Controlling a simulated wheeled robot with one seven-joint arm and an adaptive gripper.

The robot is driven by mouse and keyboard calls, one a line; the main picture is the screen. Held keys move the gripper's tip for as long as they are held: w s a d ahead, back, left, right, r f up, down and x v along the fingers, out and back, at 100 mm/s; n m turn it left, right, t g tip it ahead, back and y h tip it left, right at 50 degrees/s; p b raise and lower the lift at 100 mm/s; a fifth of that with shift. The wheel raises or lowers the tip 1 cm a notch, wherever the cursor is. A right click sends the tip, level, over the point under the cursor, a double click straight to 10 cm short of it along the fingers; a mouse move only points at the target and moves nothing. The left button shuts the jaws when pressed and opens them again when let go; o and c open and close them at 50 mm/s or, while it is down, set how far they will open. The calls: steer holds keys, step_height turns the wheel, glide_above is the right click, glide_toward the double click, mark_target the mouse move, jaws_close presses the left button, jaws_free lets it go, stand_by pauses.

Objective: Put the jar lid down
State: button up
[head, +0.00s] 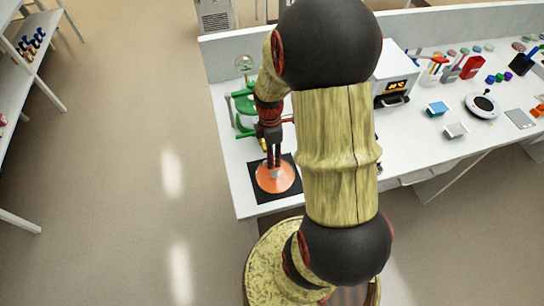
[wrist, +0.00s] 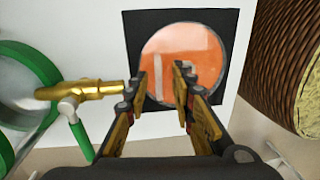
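A glossy orange disc (head: 276,177), which looks like the jar lid, lies flat on a black square mat (head: 258,190) near the bench's front left corner. In the wrist view the orange disc (wrist: 200,45) has a thin pale rim and fills most of the black mat (wrist: 136,28). My gripper (head: 272,164) points down just over the disc. In the wrist view my gripper (wrist: 167,75) has its fingertips apart, with bare orange showing between them and nothing visibly held. I cannot tell whether the tips touch the disc.
A green-framed glass vessel (head: 243,108) stands behind the mat; its brass tap (wrist: 85,90) is close to my left finger in the wrist view. A white device (head: 394,75) and many small items fill the bench to the right. Open floor lies left.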

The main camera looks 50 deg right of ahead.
steer(key=shift+r, duration=0.15)
step_height(320, 180, up, 11)
steer(key=w+p, duration=0.1)
steer(key=p, duration=0.1)
steer(key=w+a+r+m+t+h, duration=0.15)
steer(key=a+r+m, duration=0.25)
steer(key=a+r, duration=0.6)
steer(key=s+a+r+m+t, duration=0.5)
steer(key=s+a+r+m, duration=0.2)
steer(key=a, duration=0.3)
steer(key=shift+a+r+m+y, duration=0.4)
steer(key=shift+r+y, duration=0.05)
steer(key=shift+r, duration=0.2)
steer(key=shift+w, duration=0.1)
step_height(320, 180, down, 5)
steer(key=b, duration=0.4)
steer(key=shift+r+b, duration=0.15)
steer(key=shift+b, duration=0.15)
steer(key=shift+d, duration=0.1)
